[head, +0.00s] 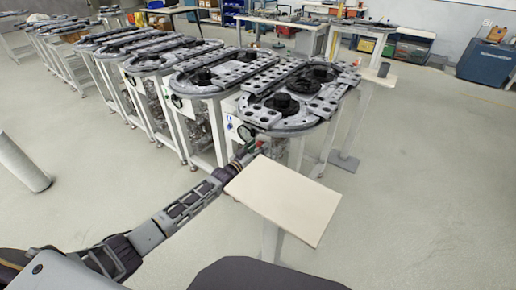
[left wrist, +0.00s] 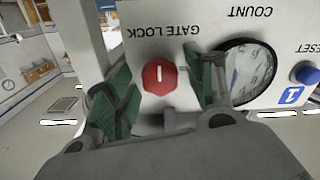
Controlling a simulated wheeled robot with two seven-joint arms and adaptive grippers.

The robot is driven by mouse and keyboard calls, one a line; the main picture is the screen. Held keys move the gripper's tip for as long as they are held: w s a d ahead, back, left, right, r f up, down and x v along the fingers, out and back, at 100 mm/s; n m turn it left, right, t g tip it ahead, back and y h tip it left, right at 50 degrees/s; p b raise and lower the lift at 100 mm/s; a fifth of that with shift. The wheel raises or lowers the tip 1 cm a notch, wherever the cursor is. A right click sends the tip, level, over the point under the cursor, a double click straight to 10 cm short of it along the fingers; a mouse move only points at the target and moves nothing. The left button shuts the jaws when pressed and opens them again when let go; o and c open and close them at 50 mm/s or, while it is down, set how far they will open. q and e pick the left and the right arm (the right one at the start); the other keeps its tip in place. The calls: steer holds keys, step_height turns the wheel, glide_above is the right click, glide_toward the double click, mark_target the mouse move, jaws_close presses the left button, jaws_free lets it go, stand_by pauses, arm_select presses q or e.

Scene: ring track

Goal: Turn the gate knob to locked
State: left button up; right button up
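The mark stands about upright in the left wrist view. The label "GATE LOCK" (left wrist: 188,31) by it appears upside down; no locked or unlocked marking is readable. My left gripper (left wrist: 164,72) is open, its green-padded fingers on either side of the knob with visible gaps. In the head view my left gripper (head: 248,152) reaches the front of the nearest ring track (head: 300,95); the knob is mostly hidden there. My right gripper is not in view.
A gauge labelled "COUNT" (left wrist: 247,72) and a blue "RESET" button (left wrist: 306,73) sit right of the knob in the left wrist view. A beige tabletop (head: 285,198) stands close to my left forearm. More ring tracks run back to the left; the floor at right is clear.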

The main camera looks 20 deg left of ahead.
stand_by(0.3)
arm_select(q)
steer(key=v, duration=1.2)
stand_by(0.8)
steer(key=shift+r, duration=0.1)
stand_by(0.5)
